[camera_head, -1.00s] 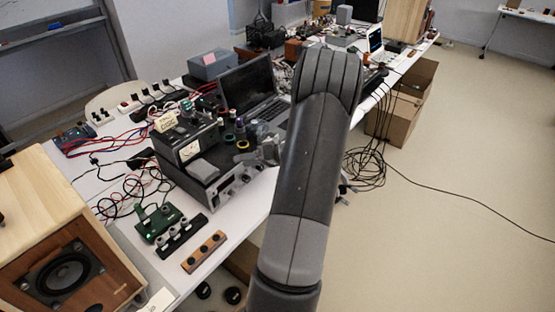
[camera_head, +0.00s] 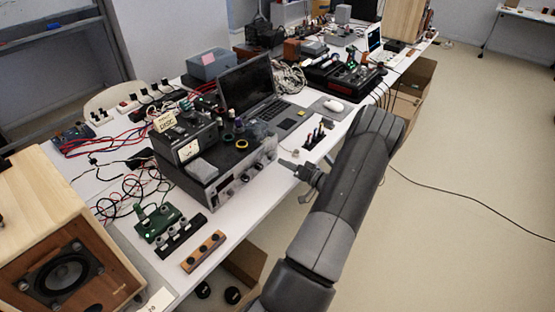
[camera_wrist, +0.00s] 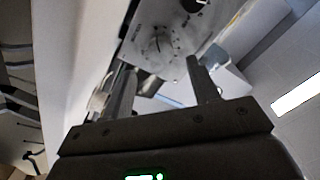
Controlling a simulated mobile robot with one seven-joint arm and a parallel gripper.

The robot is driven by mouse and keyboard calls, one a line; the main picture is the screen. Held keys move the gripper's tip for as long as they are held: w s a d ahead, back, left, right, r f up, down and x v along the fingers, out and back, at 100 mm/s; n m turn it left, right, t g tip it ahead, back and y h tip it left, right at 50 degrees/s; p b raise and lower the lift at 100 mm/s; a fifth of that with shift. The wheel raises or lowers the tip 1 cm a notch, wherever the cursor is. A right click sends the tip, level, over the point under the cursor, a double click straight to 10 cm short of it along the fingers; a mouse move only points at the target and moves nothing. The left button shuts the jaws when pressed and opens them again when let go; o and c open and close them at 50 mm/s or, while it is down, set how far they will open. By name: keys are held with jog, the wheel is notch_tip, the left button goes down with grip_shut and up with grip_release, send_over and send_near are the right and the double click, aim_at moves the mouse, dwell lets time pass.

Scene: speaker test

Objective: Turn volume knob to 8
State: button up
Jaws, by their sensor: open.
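A grey amplifier-like unit (camera_head: 208,186) with a row of knobs along its front panel stands on the white table in the head view. My gripper (camera_head: 284,164) is just off the right end of that front panel, pointing at it. In the wrist view my gripper (camera_wrist: 160,78) is open, with a finger on either side and nothing held. The knob is apart from the fingers. The panel's lettering and the knob's setting are too small to read.
A smaller metered box (camera_head: 188,145) and tape rolls sit on the unit. A laptop (camera_head: 262,95) is behind it. A green board (camera_head: 155,222) and a wooden speaker (camera_head: 62,275) are at the left. The floor right of the table is mostly clear.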

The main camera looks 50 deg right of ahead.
aim_at(275, 157)
jog(key=shift+w, duration=2.7)
jog(key=shift+c, duration=0.5)
jog(key=c, duration=0.9)
jog(key=shift+o, duration=0.2)
